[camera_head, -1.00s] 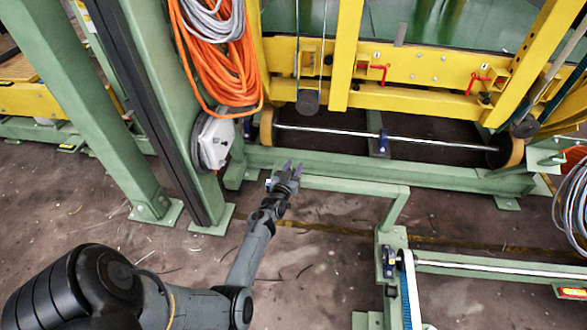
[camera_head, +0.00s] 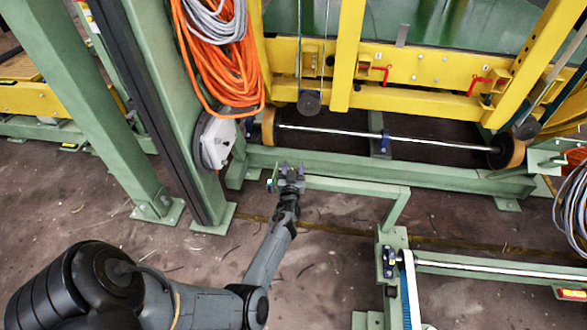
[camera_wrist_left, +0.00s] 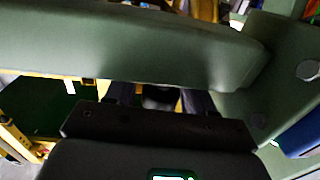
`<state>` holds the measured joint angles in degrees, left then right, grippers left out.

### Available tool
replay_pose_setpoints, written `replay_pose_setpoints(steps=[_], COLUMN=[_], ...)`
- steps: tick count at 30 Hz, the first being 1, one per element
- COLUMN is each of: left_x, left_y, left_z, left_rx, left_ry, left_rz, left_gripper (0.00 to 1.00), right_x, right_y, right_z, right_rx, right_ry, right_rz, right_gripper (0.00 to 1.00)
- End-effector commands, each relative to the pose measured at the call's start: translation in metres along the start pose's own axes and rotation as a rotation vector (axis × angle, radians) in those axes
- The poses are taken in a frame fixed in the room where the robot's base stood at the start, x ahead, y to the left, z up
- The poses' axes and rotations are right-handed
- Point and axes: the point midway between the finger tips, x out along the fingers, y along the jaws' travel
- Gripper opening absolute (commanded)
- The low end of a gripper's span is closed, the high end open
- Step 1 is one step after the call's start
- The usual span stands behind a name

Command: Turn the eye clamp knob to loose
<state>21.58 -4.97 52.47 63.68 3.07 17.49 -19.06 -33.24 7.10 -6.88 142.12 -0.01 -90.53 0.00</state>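I cannot make out the eye clamp knob for certain. A small part (camera_head: 272,183) with a bluish-green edge sits at the left end of the low green rail (camera_head: 355,187), just left of my left gripper. It is too small to tell what it is. In the left wrist view a green beam (camera_wrist_left: 130,45) crosses close in front and hides the ends of the dark fingers (camera_wrist_left: 158,98). My right gripper is not in view.
A green post (camera_head: 165,90) with orange cable (camera_head: 225,70) and a white-faced box (camera_head: 215,140) stands at the left. A yellow frame (camera_head: 425,99) and a shaft (camera_head: 340,133) lie behind the rail. Bare floor (camera_head: 320,260) is in front.

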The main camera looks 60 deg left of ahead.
Motion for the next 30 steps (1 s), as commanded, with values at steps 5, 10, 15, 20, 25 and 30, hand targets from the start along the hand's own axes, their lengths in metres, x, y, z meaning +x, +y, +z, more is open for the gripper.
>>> replay_pose_setpoints(steps=[5,10,15,20,25,30], left_x=[0.0,-0.001,-0.011,-0.034,-0.064,-0.089], left_y=[0.0,0.0,0.0,0.001,0.0,0.0], left_z=[0.0,-0.001,-0.003,-0.005,-0.005,-0.004], left_rx=[0.0,0.0,0.001,0.001,0.002,0.0], left_ry=[0.001,0.0,-0.001,-0.002,-0.003,-0.002], left_rz=[0.001,0.001,0.002,0.003,0.002,0.001], left_gripper=[0.59,0.59,0.59,0.59,0.59,0.59], right_x=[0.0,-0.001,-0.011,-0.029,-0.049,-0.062], right_y=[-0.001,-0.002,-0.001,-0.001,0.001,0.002], right_z=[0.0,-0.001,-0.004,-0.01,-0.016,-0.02], right_rx=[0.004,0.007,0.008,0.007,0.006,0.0], right_ry=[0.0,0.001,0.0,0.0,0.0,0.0], right_rz=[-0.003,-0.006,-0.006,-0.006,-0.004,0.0], right_gripper=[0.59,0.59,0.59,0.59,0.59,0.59])
